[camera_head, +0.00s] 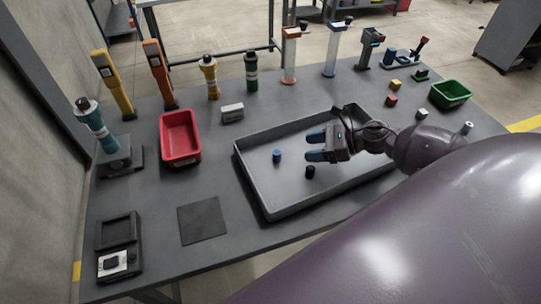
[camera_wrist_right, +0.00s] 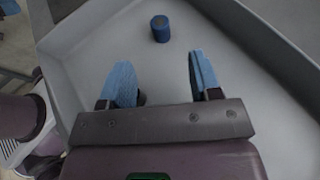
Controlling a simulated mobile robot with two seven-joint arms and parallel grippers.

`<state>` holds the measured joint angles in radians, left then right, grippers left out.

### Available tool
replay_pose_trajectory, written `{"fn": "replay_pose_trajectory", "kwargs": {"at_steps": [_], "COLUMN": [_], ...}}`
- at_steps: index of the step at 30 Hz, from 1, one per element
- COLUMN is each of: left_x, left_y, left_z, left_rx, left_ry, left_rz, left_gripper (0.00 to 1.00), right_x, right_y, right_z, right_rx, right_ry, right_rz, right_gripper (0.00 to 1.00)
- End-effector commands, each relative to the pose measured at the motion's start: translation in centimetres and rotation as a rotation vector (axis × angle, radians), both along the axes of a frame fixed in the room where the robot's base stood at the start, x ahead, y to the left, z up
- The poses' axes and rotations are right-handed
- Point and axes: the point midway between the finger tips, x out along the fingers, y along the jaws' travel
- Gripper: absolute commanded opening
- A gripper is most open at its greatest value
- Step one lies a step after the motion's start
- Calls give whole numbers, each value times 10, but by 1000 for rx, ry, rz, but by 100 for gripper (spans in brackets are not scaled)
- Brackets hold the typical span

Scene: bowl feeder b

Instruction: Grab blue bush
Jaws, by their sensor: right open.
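The blue bush (camera_head: 277,156) is a small blue cylinder standing in the grey tray (camera_head: 243,170), left of the middle. It also shows in the right wrist view (camera_wrist_right: 160,28), beyond my fingertips and roughly between their lines. My right gripper (camera_head: 312,146) reaches over the tray from the right, with its blue fingers pointing left toward the bush. It is open and empty, with a gap between the fingers (camera_wrist_right: 158,75), and apart from the bush. A black bush (camera_head: 310,172) stands in the tray below my right gripper. My left gripper is not in view.
A red bin (camera_head: 180,138) stands left of the tray and a green bin (camera_head: 450,94) at the right. A dark square mat (camera_head: 204,220) lies left of the tray. Tools and dispensers line the back edge. The tray's raised walls surround the bush.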

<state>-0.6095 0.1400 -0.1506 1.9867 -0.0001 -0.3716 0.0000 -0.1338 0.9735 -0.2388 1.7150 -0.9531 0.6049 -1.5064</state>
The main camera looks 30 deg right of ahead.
Motion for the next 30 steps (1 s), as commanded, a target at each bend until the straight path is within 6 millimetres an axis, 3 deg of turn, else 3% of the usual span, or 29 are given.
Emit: {"fn": "replay_pose_trajectory", "kwargs": {"at_steps": [30], "left_x": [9], "left_y": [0], "left_z": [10], "left_rx": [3], "left_ry": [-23], "left_rz": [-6], "left_gripper": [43], "right_x": [64], "right_y": [73], "right_z": [-41], "right_rx": [2], "right_ry": [0], "right_rz": [-2], "right_gripper": [58]}}
